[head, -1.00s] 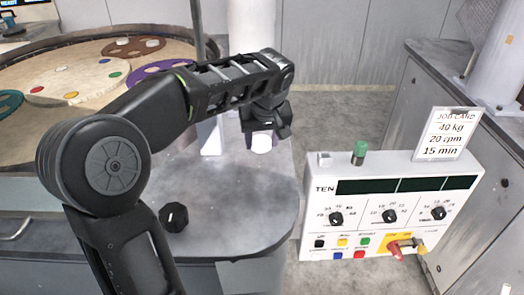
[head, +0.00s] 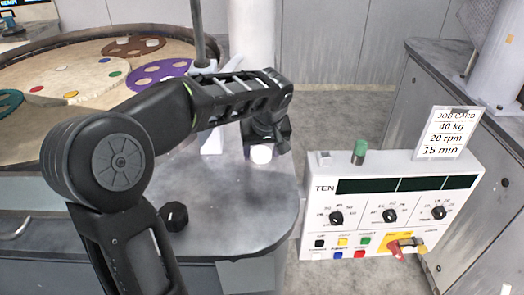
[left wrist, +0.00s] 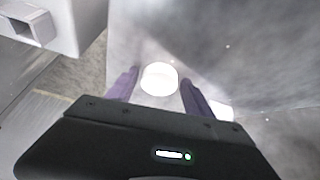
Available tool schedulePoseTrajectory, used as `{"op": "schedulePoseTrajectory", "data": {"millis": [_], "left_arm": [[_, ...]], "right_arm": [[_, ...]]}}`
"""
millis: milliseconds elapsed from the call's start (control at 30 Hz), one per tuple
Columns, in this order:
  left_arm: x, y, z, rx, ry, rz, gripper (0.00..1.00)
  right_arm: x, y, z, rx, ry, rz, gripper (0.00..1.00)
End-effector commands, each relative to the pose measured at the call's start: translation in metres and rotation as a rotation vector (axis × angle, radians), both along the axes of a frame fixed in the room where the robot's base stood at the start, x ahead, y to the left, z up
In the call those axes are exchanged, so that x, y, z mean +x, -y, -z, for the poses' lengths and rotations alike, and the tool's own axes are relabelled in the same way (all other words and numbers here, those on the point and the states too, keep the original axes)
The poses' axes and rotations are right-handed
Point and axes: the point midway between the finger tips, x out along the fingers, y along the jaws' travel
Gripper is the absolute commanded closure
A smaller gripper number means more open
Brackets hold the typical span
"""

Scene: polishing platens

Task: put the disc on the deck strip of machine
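The disc (head: 261,154) is small, round and bright white, low beside the curved front edge of the grey deck strip (head: 235,205) of the machine. In the left wrist view the disc (left wrist: 158,78) shows between and just past the two purple fingertips, with a thin gap on each side. My left gripper (head: 264,146) points down over the deck strip, right at the disc. Its fingers (left wrist: 158,84) stand apart. Whether the disc rests flat on the deck is hard to tell. My right gripper is in neither view.
A control panel (head: 390,222) with knobs and a job card (head: 446,133) stands to the right. A round table (head: 70,75) with coloured carriers is at the back left. A black knob (head: 174,217) and a white bracket (head: 211,140) are on the deck. Bare deck lies in front.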

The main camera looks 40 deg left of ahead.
Motion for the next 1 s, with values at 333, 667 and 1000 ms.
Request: {"op": "schedulePoseTrajectory", "data": {"millis": [333,667,1000], "left_arm": [[0.0,0.0,0.0,0.0,0.0,0.0,0.29],[-0.005,0.007,-0.024,0.001,0.005,0.001,0.29],[-0.024,0.026,-0.089,0.0,0.005,0.002,0.29]], "right_arm": [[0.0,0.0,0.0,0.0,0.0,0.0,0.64],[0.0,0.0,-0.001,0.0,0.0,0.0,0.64],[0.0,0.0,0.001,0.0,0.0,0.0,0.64]]}}
